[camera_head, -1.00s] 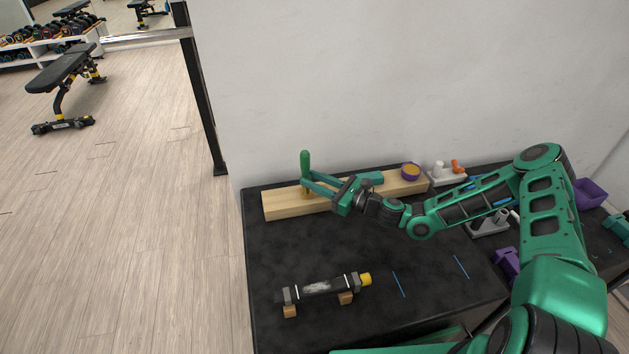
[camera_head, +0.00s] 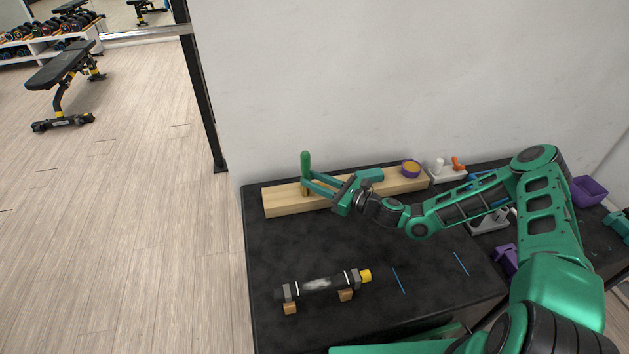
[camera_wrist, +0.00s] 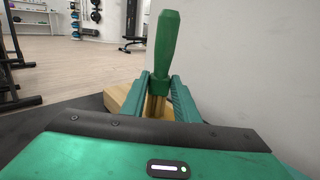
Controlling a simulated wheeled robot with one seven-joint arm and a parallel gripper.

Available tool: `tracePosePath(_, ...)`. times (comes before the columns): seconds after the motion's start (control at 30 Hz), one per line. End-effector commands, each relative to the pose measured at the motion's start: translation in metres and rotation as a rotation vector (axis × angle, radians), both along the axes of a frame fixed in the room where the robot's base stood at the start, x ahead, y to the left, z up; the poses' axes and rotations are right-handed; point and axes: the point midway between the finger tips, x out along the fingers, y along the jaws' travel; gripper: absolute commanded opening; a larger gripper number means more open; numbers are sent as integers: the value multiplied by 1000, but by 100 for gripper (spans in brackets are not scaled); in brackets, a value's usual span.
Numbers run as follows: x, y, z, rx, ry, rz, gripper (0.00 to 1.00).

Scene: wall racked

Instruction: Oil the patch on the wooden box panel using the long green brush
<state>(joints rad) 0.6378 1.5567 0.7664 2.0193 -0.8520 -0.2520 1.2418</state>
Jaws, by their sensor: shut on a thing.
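The long green brush (camera_head: 305,163) stands upright at the left part of the wooden box panel (camera_head: 284,203). My gripper (camera_head: 306,187) is shut on the brush just below its green handle. In the wrist view the brush (camera_wrist: 165,48) rises between the two fingers of my gripper (camera_wrist: 160,86). The brush's lower end is close to the panel's top; I cannot tell whether it touches. The panel is a long pale block along the wall, partly hidden by my arm. No distinct patch is clear on the part that shows.
A purple cup with orange contents (camera_head: 411,168) sits at the panel's right end. A dark cylinder with a yellow end (camera_head: 320,285) rests on supports at the front of the black table (camera_head: 350,245). A white holder (camera_head: 447,172) and a purple bin (camera_head: 590,192) are farther right. The wall is close behind.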

Motion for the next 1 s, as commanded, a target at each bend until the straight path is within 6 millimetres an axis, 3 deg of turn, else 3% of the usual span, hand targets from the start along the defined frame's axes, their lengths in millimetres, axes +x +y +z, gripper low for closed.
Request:
tracePosePath(0.37,0,-2,-4,0,0,0,5)
tracePosePath(1.0,6,-29,-5,1,1,-1,5)
